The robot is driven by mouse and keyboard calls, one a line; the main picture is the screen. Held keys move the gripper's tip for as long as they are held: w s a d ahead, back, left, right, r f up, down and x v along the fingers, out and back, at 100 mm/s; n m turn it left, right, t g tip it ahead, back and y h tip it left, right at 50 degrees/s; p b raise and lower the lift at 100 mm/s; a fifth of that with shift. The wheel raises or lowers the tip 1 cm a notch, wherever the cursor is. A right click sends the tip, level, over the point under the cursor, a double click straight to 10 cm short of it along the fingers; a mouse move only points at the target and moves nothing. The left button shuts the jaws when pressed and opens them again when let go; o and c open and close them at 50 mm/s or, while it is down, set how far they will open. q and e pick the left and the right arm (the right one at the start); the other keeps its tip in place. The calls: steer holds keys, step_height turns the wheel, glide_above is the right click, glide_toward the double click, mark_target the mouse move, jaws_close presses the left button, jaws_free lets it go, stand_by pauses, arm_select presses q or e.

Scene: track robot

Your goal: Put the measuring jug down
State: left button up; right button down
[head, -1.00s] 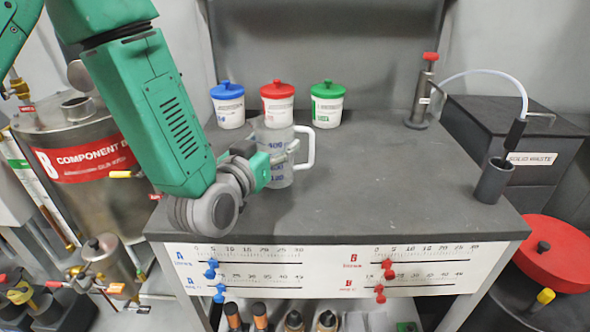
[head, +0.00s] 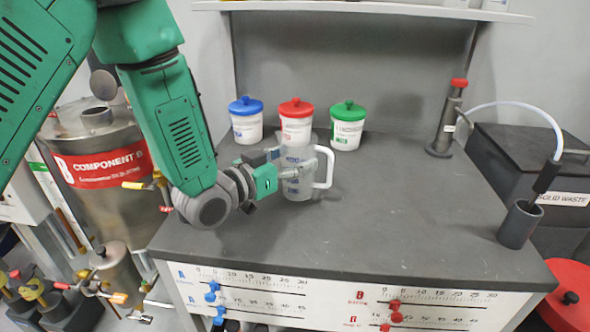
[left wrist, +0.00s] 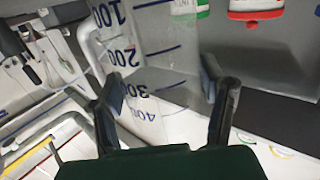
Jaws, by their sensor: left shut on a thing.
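The clear measuring jug (head: 300,185) with blue markings is upright over the grey bench top, in front of the red-lidded tub. Its handle points right in the head view. My left gripper (head: 281,164) is shut on the jug from the left, with fingers on either side of its body. In the left wrist view the jug (left wrist: 150,62) with its scale lies between the fingers of my left gripper (left wrist: 165,85). I cannot tell if the jug's base touches the bench. My right gripper is not in view.
Blue (head: 246,125), red (head: 296,127) and green-lidded (head: 347,130) tubs stand behind the jug. The bench (head: 400,215) is clear right of the jug.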

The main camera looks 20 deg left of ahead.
arm_select(q)
steer(key=shift+d+f, duration=0.3)
steer(key=shift+f, duration=0.55)
steer(key=shift+d+f, duration=0.2)
steer(key=shift+d, duration=0.1)
steer(key=shift+d+r, duration=0.1)
steer(key=shift+d, duration=0.35)
steer(key=shift+a, duration=0.2)
steer(key=o, duration=1.4)
steer(key=shift+a, duration=0.2)
steer(key=shift+a+f, duration=0.2)
steer(key=shift+a, duration=0.05)
steer(key=shift+d+r, duration=0.1)
steer(key=shift+r, duration=0.05)
steer(key=v, duration=1.1)
steer(key=shift+s, duration=0.35)
steer(key=shift+s+r, duration=0.1)
